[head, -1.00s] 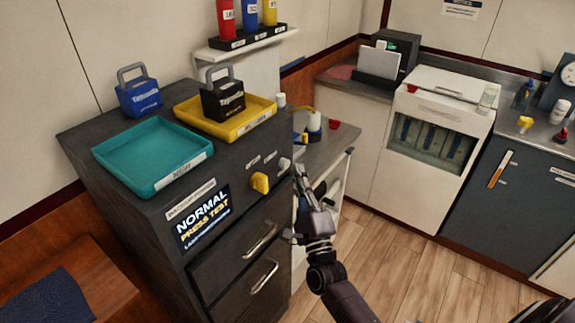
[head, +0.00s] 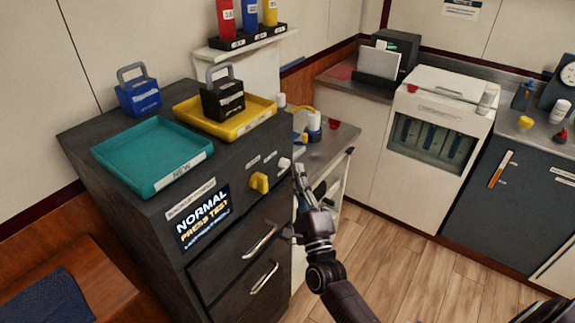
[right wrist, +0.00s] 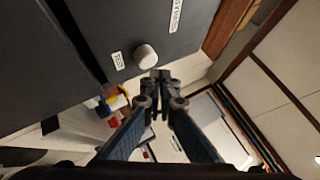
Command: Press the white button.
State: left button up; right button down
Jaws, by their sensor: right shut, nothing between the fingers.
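The white button (head: 284,163) is a short round knob on the front of the dark cabinet (head: 222,277), right of a yellow knob (head: 260,183). In the right wrist view the white button (right wrist: 146,57) stands out from the dark panel beside a small white label (right wrist: 118,61). My right gripper (head: 299,172) is shut and empty, just right of the button in the head view. In the right wrist view its fingertips (right wrist: 159,76) are close below and right of the button; contact cannot be made out. My left gripper is not in view.
On the cabinet top are a teal tray (head: 152,190), a yellow tray (head: 262,118) holding a black padlock-like block (head: 223,101), and a blue one (head: 139,97). A sign (head: 203,219) and drawer handles (head: 260,240) are on the front. Open floor (head: 400,265) lies to the right.

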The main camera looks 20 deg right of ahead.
jog(key=shift+w+a, duration=0.2)
jog(key=shift+w, duration=0.15)
jog(key=shift+w+a+b, duration=0.45)
jog(key=shift+w+b, duration=0.05)
jog(key=shift+w, duration=0.25)
dwell(1.1)
jog(key=shift+s, duration=0.1)
jog(key=shift+s+d+p, duration=0.2)
jog(key=shift+s+d, duration=0.1)
jog(key=shift+s, duration=0.25)
jog(key=shift+s+d+p, duration=0.15)
jog(key=shift+s+d, duration=0.1)
jog(key=shift+s, duration=0.25)
jog(key=shift+d, duration=0.1)
jog(key=shift+s+d+p, duration=0.15)
jog(key=shift+s+d, duration=0.25)
jog(key=shift+s, duration=0.3)
jog(key=shift+s+d+p, duration=0.15)
jog(key=shift+s+d, duration=0.3)
jog(key=shift+s, duration=0.3)
jog(key=shift+s+d+p, duration=0.15)
jog(key=shift+s+d, duration=0.25)
jog(key=shift+s, duration=0.3)
